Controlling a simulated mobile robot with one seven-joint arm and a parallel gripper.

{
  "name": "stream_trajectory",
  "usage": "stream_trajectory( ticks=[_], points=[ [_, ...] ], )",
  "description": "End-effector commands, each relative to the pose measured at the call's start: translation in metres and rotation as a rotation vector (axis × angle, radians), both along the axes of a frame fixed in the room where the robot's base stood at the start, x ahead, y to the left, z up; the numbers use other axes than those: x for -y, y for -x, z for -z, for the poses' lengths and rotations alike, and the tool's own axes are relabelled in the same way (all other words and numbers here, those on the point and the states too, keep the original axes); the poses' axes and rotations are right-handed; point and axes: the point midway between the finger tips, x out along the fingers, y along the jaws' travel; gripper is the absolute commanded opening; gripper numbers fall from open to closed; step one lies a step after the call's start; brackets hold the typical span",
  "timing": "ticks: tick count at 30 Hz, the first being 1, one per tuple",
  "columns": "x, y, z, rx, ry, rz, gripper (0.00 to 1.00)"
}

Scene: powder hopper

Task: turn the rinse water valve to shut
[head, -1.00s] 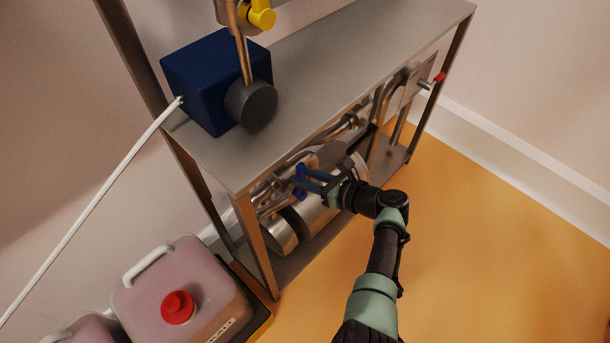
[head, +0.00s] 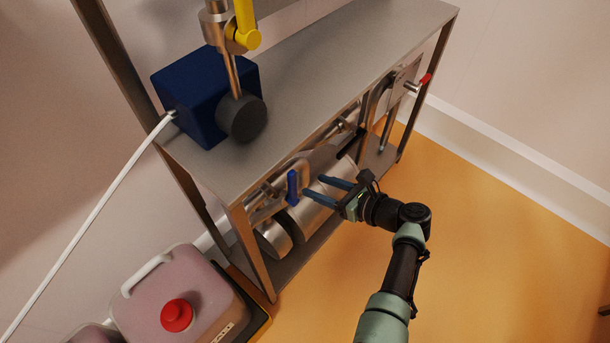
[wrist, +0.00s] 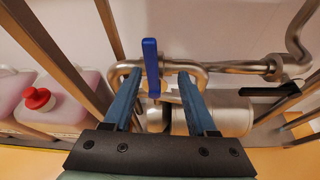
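The valve with a blue lever handle (head: 292,187) sits on steel pipework under the bench top; no label shows that it is the rinse water valve. In the wrist view the blue lever (wrist: 151,68) stands upright, across the pipe that runs sideways behind it. My gripper (head: 315,190) is open and empty, just right of the lever in the head view and apart from it. In the wrist view my gripper's fingers (wrist: 160,78) point toward the pipe, with the lever seen between them, nearer the left finger.
A steel bench (head: 330,75) stands over the pipes and a steel cylinder (head: 312,208). A yellow handle (head: 245,25) and a blue box (head: 205,95) are above. A red-tipped handle (head: 424,79) is at the right end. Pink canisters (head: 185,285) stand lower left. The orange floor is clear.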

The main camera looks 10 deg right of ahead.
Motion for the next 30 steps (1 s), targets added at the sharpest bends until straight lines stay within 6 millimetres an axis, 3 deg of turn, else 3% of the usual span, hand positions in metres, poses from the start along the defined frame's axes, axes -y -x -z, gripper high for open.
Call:
stream_trajectory(
  ticks=[6,12,30],
  points=[
    [0.026,0.033,-0.019,-0.001,0.001,0.001,0.57],
    [0.037,0.047,-0.024,-0.002,-0.001,-0.001,0.57],
    [0.038,0.050,-0.025,-0.002,-0.001,-0.002,0.57]
  ],
)
